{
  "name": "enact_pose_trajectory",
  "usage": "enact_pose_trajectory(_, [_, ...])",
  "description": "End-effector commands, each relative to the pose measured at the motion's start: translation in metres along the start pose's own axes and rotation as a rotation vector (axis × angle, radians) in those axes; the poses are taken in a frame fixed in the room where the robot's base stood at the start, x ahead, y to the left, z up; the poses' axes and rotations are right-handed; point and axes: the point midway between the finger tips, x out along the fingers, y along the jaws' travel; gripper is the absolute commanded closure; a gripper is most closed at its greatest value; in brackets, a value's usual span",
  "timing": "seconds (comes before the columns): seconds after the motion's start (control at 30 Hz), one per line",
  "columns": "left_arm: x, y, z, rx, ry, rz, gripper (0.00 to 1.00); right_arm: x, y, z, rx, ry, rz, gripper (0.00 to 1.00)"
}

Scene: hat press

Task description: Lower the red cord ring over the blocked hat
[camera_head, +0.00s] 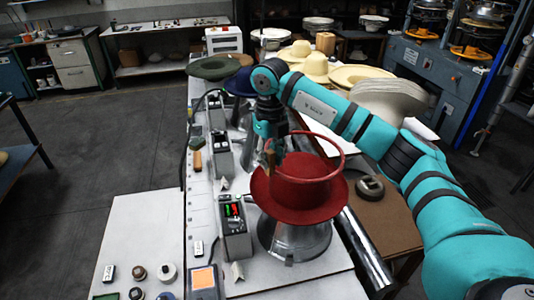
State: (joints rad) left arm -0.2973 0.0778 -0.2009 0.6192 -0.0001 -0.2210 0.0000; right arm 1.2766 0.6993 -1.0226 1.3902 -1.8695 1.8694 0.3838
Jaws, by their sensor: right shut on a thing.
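The red hat (297,204) sits brim-out on a round metal stand (293,241) in the middle of the table. The red cord ring (343,152) shows at the hat's crown, its far side standing clear above the crown and its near side overlapping it in the picture. I cannot tell how much gap lies between ring and crown. My right gripper (269,156) points down at the ring's left side and is shut on it. The fingertips are small and partly hidden. My left gripper is not in view.
A control box (235,226) with a lit display stands just left of the hat. Several hats, one green (214,68), and a pale stack (391,100) stand behind. A brown board (392,218) with a dark metal piece (370,188) lies to the right.

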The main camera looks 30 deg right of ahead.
Motion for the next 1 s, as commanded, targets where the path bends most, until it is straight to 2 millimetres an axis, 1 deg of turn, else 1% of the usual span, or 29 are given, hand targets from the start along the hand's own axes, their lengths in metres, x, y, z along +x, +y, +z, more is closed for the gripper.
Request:
enact_pose_trajectory(0.03, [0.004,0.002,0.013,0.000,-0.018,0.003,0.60,0.007,0.000,0.000,0.000,0.001,0.000,1.00])
enact_pose_trajectory(0.1, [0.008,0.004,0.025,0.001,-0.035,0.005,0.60,0.013,0.000,0.000,-0.001,0.000,0.000,1.00])
enact_pose_trajectory(0.2, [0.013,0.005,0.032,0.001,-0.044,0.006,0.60,0.023,0.000,0.000,-0.001,0.000,0.000,1.00])
enact_pose_trajectory(0.27, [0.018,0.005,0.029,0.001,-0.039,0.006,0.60,0.029,0.000,0.000,-0.001,-0.001,0.000,1.00])
enact_pose_trajectory(0.37, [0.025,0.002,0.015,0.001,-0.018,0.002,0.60,0.040,0.000,0.000,-0.001,-0.001,0.000,1.00])
enact_pose_trajectory(0.5, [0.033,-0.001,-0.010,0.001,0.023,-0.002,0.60,0.053,0.000,0.000,-0.002,0.000,0.000,1.00])
enact_pose_trajectory(0.57, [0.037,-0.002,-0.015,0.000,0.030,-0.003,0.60,0.059,0.000,0.000,-0.002,0.000,0.000,1.00])
enact_pose_trajectory(0.67, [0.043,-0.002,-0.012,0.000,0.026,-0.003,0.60,0.069,0.000,-0.001,-0.002,0.000,0.000,1.00])
enact_pose_trajectory(0.9, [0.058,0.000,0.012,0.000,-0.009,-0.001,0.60,0.094,0.000,0.000,-0.002,-0.001,-0.001,1.00])
enact_pose_trajectory(1.0, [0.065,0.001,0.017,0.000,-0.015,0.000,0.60,0.104,0.000,0.000,-0.002,0.000,-0.001,1.00])
